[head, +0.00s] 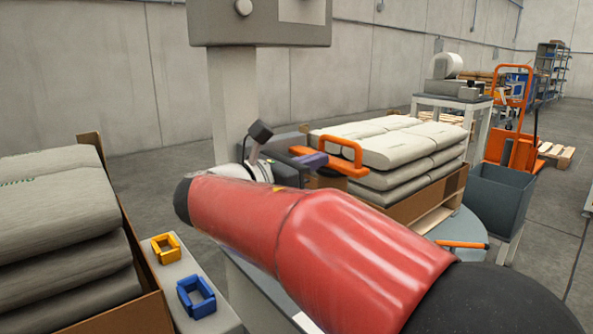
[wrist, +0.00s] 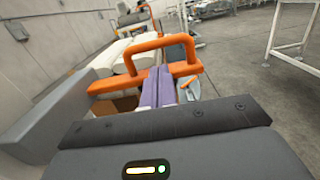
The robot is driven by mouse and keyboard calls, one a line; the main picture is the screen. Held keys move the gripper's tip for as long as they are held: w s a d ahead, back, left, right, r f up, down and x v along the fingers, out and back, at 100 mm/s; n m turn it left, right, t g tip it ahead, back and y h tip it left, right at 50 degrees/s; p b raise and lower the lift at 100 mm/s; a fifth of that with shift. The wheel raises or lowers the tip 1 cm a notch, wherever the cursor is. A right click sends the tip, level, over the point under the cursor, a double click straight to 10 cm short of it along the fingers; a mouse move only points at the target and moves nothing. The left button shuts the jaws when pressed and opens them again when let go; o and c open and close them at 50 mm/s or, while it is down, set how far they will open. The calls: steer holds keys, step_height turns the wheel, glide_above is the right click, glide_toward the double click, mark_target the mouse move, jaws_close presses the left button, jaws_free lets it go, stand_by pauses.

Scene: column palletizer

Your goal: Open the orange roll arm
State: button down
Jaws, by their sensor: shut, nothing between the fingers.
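The orange roll arm (wrist: 113,85) is a bar with a raised loop-shaped handle, crossing the middle of the wrist view. It also shows in the head view (head: 345,167), in front of the stacked bags. My gripper (wrist: 157,72) has purple fingers pressed together with nothing between them. The fingertips overlap the middle of the bar, below the top of the loop. In the head view my gripper (head: 318,159) sits at the bar, partly behind my red arm. I cannot tell whether the fingers touch the arm.
Bags (head: 375,148) are stacked on a pallet behind the roll arm, with another bag stack (head: 50,210) at left. A grey column (head: 233,100) rises behind my arm. A dark bin (head: 500,192) stands right.

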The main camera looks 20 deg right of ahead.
mark_target(328, 172)
steer(key=shift+x, duration=1.9)
